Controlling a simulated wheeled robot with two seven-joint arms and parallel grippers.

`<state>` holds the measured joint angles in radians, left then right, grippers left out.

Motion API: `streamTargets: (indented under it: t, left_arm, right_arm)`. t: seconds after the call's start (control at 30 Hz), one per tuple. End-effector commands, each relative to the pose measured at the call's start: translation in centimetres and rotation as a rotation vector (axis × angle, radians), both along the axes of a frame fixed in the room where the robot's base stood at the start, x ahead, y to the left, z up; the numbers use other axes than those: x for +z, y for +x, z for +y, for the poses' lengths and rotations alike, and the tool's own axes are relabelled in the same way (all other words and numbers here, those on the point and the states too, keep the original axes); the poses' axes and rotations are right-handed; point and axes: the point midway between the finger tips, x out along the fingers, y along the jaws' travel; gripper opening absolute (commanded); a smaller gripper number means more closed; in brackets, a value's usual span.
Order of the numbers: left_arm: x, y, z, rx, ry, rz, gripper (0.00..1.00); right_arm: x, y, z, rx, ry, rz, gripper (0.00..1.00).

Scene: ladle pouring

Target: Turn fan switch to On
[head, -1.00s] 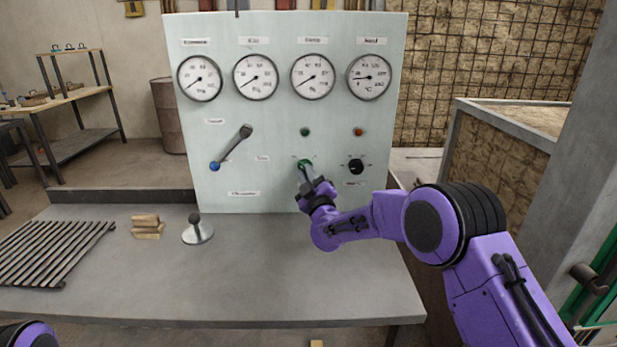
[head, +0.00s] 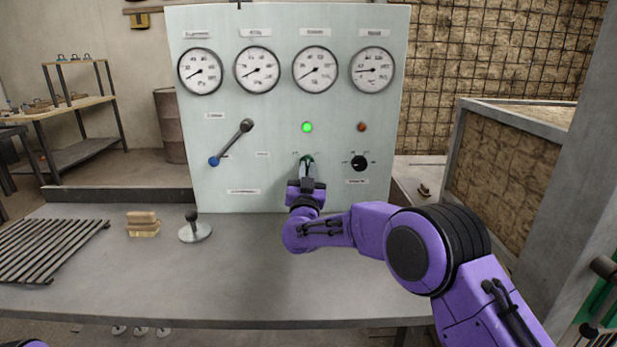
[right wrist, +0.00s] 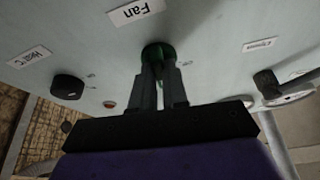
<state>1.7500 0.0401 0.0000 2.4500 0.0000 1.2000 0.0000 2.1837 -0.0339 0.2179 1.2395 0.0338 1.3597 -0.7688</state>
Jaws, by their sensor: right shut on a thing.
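The fan switch (head: 307,160) is a green knob low on the pale control panel (head: 225,130). It also shows in the right wrist view (right wrist: 157,51), by a label that reads "Fan". My right gripper (head: 307,168) points at the panel and is shut on the knob; its fingers (right wrist: 160,70) cover much of it, so the knob's exact angle is hard to read. The lamp (head: 307,127) above the switch glows bright green. My left gripper is not in view; only a sliver of my left arm shows at the bottom left.
A black knob (head: 359,163) sits right of the switch under an unlit reddish lamp (head: 362,127). A blue-tipped lever (head: 232,142) is on the panel's left. The table (head: 200,285) holds a joystick (head: 194,231), wooden blocks (head: 142,224) and a slatted grate (head: 45,250).

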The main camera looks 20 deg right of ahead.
Motion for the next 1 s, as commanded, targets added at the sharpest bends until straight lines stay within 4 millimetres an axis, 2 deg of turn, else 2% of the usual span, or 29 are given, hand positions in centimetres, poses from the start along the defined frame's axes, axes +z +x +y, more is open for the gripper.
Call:
streamTargets:
  t: [0.5, 1.0]
  left_arm:
    - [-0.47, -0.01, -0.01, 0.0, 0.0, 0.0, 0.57]
    - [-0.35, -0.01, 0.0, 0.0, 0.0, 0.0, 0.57]
  right_arm:
    - [-0.13, 0.09, 0.44, 0.0, 0.433, -0.119, 0.0]
    - [-0.04, 0.12, 0.56, -0.001, 0.627, -0.175, 0.0]
